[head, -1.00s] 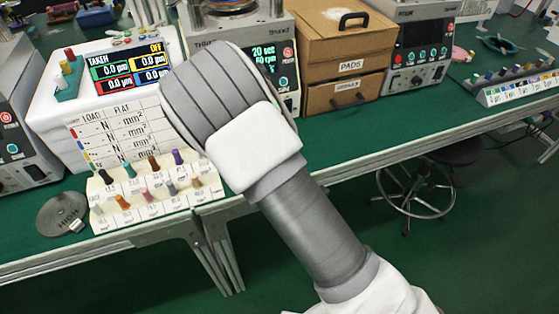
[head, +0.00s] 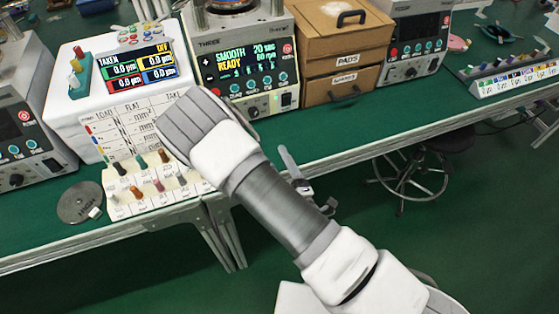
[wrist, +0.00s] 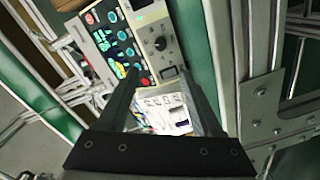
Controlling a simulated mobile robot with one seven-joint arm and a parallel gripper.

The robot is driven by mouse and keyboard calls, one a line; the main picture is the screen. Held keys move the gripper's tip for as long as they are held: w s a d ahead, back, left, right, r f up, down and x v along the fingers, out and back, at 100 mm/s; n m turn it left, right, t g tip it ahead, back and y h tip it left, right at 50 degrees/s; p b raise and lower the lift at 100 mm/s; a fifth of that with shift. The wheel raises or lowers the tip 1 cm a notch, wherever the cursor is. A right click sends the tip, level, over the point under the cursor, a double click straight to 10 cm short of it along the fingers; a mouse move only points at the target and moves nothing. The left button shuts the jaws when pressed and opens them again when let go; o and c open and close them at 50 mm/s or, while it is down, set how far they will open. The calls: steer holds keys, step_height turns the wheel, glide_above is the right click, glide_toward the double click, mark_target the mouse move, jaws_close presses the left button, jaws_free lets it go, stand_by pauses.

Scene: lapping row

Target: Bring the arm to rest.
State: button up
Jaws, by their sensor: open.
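My arm (head: 285,210) reaches up from the lower right in the head view, its bent grey and white joint in front of the bench edge and peg rack. My gripper (wrist: 162,82) shows in the wrist view as two dark fingers set apart. No object is held between them. Beyond the fingers are a machine's control panel (wrist: 122,42) and a white lettered surface (wrist: 166,112). In the head view the gripper is mostly hidden behind the arm; a small pale and dark part shows just right of it, and I cannot tell which part it is.
The green bench (head: 330,138) holds the machine reading SMOOTH READY (head: 245,62), brown drawer boxes (head: 345,50), a peg rack (head: 150,190) and a grey disc (head: 80,203). A stool (head: 410,170) stands at the bench's front. Floor at the lower right is open.

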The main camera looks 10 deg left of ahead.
stand_by(0.4)
steer(key=w+d+r+m+g+h+p, duration=0.1)
steer(key=w+d+r+m+h+p, duration=0.1)
steer(key=w+d+r+m+h, duration=0.4)
steer(key=w+d+r+m+g+h+p, duration=0.1)
steer(key=w+d+r+m+g+p, duration=0.15)
steer(key=r+m, duration=0.65)
steer(key=s+d+r+m+g+h+p, duration=0.1)
steer(key=s+d+r+m+g, duration=0.1)
steer(key=s+d+r, duration=0.5)
steer(key=s+d+r+m+g+h+p, duration=0.1)
steer(key=s+d+r+m+g+p, duration=0.1)
steer(key=s+d+r, duration=0.5)
steer(key=s+r+g, duration=0.1)
steer(key=s+r, duration=0.4)
steer(key=s, duration=0.1)
steer(key=shift+g, duration=0.35)
